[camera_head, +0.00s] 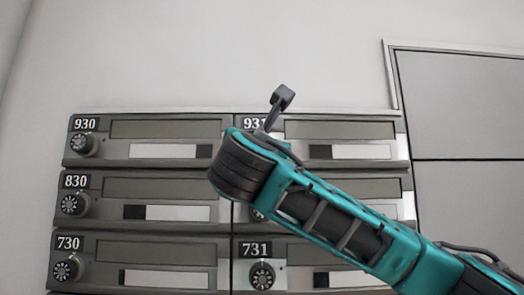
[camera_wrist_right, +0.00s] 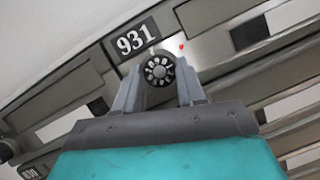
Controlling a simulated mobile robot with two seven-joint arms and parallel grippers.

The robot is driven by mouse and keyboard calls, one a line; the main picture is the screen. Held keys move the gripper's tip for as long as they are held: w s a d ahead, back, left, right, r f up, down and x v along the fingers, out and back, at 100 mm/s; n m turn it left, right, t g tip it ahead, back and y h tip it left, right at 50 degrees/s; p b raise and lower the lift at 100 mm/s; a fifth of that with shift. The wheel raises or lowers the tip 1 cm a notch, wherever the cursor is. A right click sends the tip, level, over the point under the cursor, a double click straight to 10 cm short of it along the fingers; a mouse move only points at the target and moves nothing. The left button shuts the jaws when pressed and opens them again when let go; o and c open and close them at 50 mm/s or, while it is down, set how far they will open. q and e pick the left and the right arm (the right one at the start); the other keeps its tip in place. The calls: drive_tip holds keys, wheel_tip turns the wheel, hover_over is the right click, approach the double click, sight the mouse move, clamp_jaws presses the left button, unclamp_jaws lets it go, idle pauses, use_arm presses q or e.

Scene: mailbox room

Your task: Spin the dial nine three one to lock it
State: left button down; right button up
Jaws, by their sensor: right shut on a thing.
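Mailbox 931 (camera_head: 340,130) is at the top of the right column in the head view; my right arm covers its left part and hides its dial. In the right wrist view the number plate 931 (camera_wrist_right: 132,40) is up and to the left of the black dial (camera_wrist_right: 158,69) with white marks. My right gripper (camera_wrist_right: 160,66) has one finger on each side of this dial and is shut on it. A small red spot (camera_wrist_right: 181,46) shows on the panel by the dial. My left gripper is in neither view.
Mailboxes 930 (camera_head: 165,128), 830 (camera_head: 170,190) and 730 (camera_head: 165,255) form the left column, each with its own dial. Mailbox 731 (camera_head: 310,252) is lower right, partly behind my arm. A grey panel (camera_head: 460,105) is at the right. The wall above is bare.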

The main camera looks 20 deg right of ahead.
drive_tip(key=m+g+y, duration=0.1)
drive_tip(key=m+g, duration=0.1)
drive_tip(key=m, duration=0.8)
drive_tip(key=r+m+g+y+p, duration=0.1)
drive_tip(key=m+g+y, duration=0.1)
drive_tip(key=m, duration=0.8)
drive_tip(key=m+g+y+p, duration=0.1)
drive_tip(key=m+g, duration=0.2)
drive_tip(key=m, duration=0.7)
drive_tip(key=shift+d+r+g+y, duration=0.1)
drive_tip(key=shift+r+g+y, duration=0.2)
drive_tip(key=shift+m, duration=0.3)
drive_tip(key=o, duration=1.1)
drive_tip(key=shift+c, duration=0.2)
